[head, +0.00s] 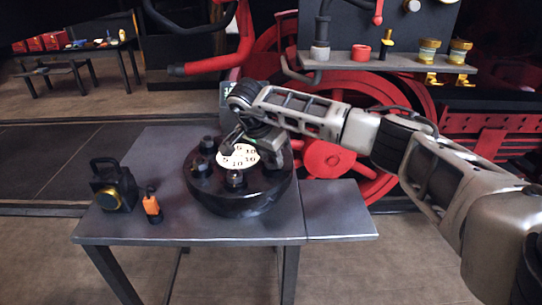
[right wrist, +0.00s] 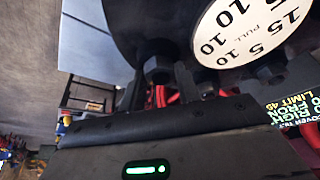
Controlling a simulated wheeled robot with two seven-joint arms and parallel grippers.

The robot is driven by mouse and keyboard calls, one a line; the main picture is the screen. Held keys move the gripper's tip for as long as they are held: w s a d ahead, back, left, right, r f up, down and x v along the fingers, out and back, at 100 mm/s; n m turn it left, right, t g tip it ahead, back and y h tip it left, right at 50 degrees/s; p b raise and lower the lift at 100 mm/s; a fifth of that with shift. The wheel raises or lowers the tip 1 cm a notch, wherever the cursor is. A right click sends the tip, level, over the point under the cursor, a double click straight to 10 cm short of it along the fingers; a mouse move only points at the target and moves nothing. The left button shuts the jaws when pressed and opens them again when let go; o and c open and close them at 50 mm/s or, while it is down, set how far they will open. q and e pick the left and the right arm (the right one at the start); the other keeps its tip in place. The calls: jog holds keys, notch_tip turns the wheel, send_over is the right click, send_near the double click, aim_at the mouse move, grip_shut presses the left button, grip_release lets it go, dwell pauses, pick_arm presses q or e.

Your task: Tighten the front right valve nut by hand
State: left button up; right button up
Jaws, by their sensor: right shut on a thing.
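A black round valve cover (head: 235,203) sits on the grey table, with a white numbered dial (head: 236,156) on top and several dark nuts around it. A nut (head: 235,180) stands at the front of the cover, and others stand at the left (head: 208,144). My right gripper (head: 236,138) reaches in from the right over the cover and hides part of its far and right side. In the right wrist view it is shut on a dark valve nut (right wrist: 158,68), with a finger on each side. I cannot tell which nut position this is. My left gripper is out of view.
A black lantern (head: 113,187) and an orange-and-black bottle (head: 152,206) stand left on the table (head: 180,228). A lit text display (right wrist: 300,108) shows beside the cover. Behind are red wheels and a shelf (head: 385,62) with fittings. The table's front strip is clear.

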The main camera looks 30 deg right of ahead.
jog(key=shift+w+r+m+g, duration=0.15)
jog(key=shift+m+g, duration=0.55)
jog(key=shift+m, duration=1.3)
jog(key=shift+w, duration=0.1)
jog(key=o, duration=1)
jog(key=b+v, duration=0.1)
jog(key=v, duration=1.4)
jog(key=shift+a+r, duration=0.25)
jog(key=shift+r, duration=0.05)
